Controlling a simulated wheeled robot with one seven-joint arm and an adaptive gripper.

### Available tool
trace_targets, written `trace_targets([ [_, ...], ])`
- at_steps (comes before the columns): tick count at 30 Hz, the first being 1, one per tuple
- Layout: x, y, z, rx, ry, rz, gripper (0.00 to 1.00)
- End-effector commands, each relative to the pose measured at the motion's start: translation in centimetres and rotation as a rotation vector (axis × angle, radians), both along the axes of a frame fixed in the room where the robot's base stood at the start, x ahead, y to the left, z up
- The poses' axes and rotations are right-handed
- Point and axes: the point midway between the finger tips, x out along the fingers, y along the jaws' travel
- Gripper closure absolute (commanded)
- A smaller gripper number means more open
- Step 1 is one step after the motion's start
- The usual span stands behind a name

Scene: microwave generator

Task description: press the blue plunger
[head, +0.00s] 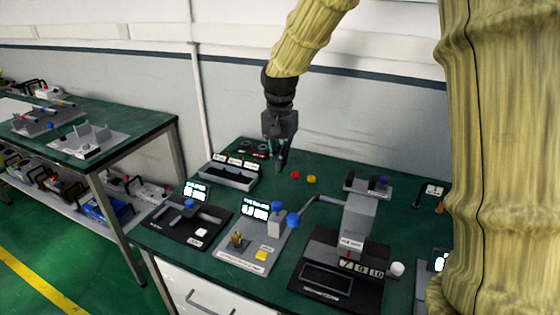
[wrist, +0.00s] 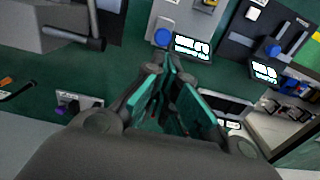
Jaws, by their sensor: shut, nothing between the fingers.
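Several blue round parts are in view, and I cannot tell for sure which one is the plunger. In the head view a blue knob (head: 293,220) shows by the grey block of the light-grey station. Another blue knob (head: 277,205) is just behind it. A third blue knob (head: 189,203) sits on the dark station to the left. The wrist view shows a blue knob (wrist: 162,37) beside a lit display and another blue knob (wrist: 272,48) on the dark station. My gripper (head: 279,166) is shut and empty, above the bench behind these stations, apart from all knobs.
A dark press-like device with a grey column (head: 358,216) and lever stands right of the light-grey station. A grey tray (head: 229,177) is left of my gripper. Red (head: 295,175) and yellow (head: 311,179) buttons lie behind.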

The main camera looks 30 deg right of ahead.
Motion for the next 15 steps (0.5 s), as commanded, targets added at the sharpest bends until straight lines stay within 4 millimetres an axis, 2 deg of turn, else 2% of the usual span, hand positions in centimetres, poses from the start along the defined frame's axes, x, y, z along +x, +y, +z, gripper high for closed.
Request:
trace_targets([
  [15,-0.1,0.0,-8.1,0.000,0.005,0.000,1.00],
])
